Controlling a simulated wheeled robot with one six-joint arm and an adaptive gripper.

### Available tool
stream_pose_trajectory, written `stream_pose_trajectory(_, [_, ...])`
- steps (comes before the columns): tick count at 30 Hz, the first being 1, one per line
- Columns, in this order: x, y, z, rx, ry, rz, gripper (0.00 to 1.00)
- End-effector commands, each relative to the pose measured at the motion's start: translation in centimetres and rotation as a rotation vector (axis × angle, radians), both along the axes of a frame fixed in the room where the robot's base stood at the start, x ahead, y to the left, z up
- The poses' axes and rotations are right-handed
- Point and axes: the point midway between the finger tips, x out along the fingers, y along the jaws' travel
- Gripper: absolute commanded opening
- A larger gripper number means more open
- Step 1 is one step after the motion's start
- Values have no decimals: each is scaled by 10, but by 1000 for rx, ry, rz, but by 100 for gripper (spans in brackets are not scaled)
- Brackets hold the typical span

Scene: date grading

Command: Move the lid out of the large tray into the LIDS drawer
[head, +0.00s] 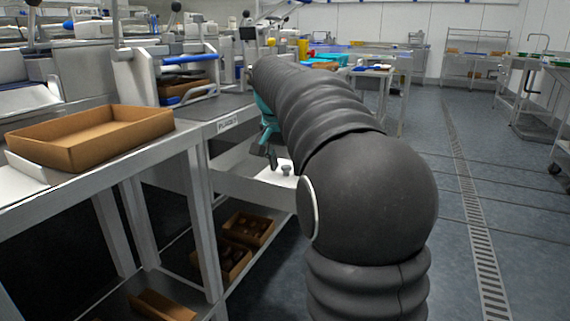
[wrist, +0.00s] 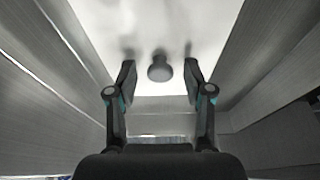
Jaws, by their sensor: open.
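The lid is a flat white plate with a round grey knob (wrist: 160,68). The lid (wrist: 195,30) lies inside an open grey metal drawer (wrist: 270,60), and its white top also shows in the head view (head: 270,175). My gripper (wrist: 160,77) is open, with one finger on each side of the knob and a gap to it on both sides. In the head view my gripper (head: 271,153) points down into the drawer, partly hidden by my arm. A large brown tray (head: 125,130) on the left bench looks empty inside.
A small label (head: 228,124), too small to read surely, is on the bench edge above the drawer. Brown boxes (head: 248,228) with dark contents stand on the shelf below. Drawer walls are close on both sides of my gripper. The floor to the right (head: 440,220) is clear.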

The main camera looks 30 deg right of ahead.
Motion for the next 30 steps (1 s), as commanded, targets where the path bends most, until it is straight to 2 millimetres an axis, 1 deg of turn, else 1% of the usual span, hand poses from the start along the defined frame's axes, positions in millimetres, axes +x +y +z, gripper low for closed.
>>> stream_pose_trajectory(5, [-2, 3, 18, -1, -3, 1, 51])
stream_pose_trajectory(12, [-11, 15, 64, -1, -4, 2, 51])
stream_pose_trajectory(18, [-17, 23, 97, 0, -3, 1, 51])
stream_pose_trajectory(21, [-19, 26, 108, 0, -1, 0, 51])
stream_pose_trajectory(24, [-21, 27, 114, 0, -1, 0, 51])
stream_pose_trajectory(30, [-22, 28, 117, 0, 0, 0, 51])
